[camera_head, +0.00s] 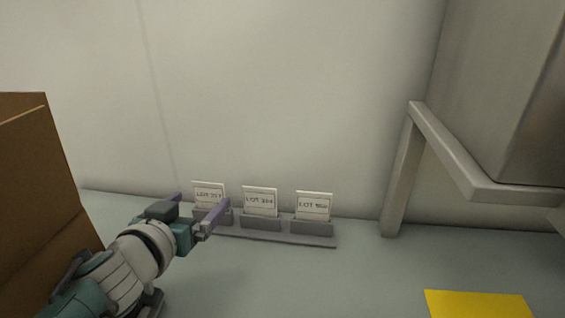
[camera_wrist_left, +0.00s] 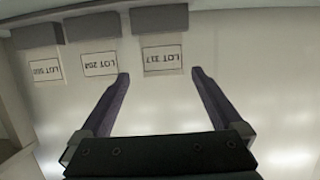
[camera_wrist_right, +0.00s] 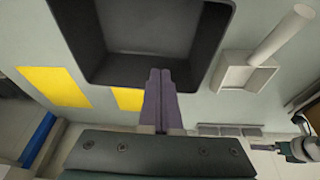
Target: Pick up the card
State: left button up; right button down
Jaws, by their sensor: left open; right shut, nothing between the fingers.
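Three white cards stand upright in grey holders on a low rack (camera_head: 285,238) against the wall. The left card (camera_head: 208,189) reads about LOT 317, the middle card (camera_head: 260,201) LOT 204; the right card (camera_head: 314,205) is hard to read. My left gripper (camera_head: 202,199) is open in front of the left card. In the left wrist view the LOT 317 card (camera_wrist_left: 162,59) shows upside down between the fingertips (camera_wrist_left: 160,73), with the LOT 204 card (camera_wrist_left: 100,64) beside it; no finger visibly grips a card. My right gripper (camera_wrist_right: 158,72) is shut and empty near a dark bin.
A brown box (camera_head: 40,180) stands at the left, beside my left arm. A grey metal frame (camera_head: 402,170) stands right of the rack. A yellow patch (camera_head: 478,304) lies on the bench. The dark bin (camera_wrist_right: 98,72) fills the top of the right wrist view.

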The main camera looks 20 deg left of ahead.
aim_at(208, 187)
pick_arm(q)
jog(key=b+x, duration=0.1)
jog(key=x, duration=0.2)
jog(key=b+x, duration=0.2)
jog(key=x, duration=0.1)
jog(key=shift+a+r, duration=0.2)
jog(key=shift+w+b, duration=0.2)
jog(key=shift+b, duration=0.1)
jog(key=shift+r, duration=0.15)
jog(key=shift+c, duration=0.4)
jog(key=c, duration=1.1)
jog(key=shift+r, duration=0.1)
